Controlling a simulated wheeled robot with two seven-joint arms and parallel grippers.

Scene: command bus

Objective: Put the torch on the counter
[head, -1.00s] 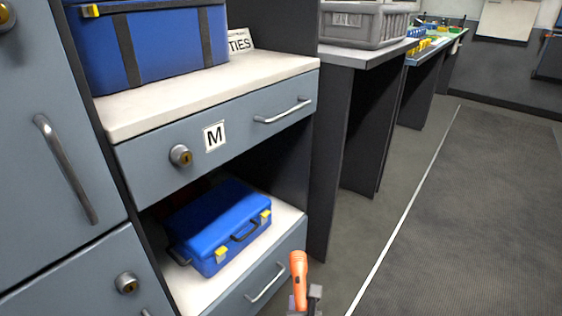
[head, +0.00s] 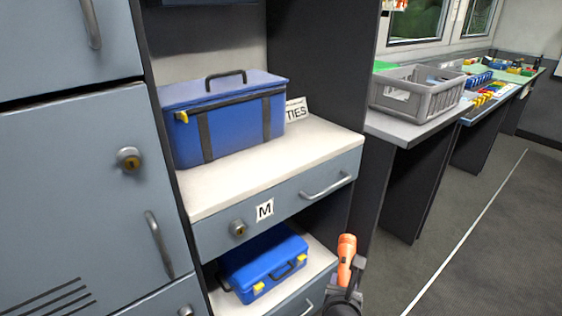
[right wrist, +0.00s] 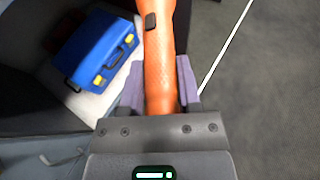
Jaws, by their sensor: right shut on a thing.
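The orange torch (head: 346,256) is held upright in my right gripper (head: 348,272), low in the head view. In the right wrist view the torch (right wrist: 158,60) stands between the two fingers of the gripper (right wrist: 160,88), which are shut on it. The counter (head: 310,150) is the pale top above the drawer marked M. The torch is in front of the unit, lower than the counter and apart from it. My left gripper is not in view.
A blue cooler bag (head: 225,120) and a TIES sign (head: 297,110) stand on the counter; its front right part is clear. A blue case (head: 262,266) sits on the shelf below. A grey crate (head: 425,92) is on the desk to the right. Lockers stand at left.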

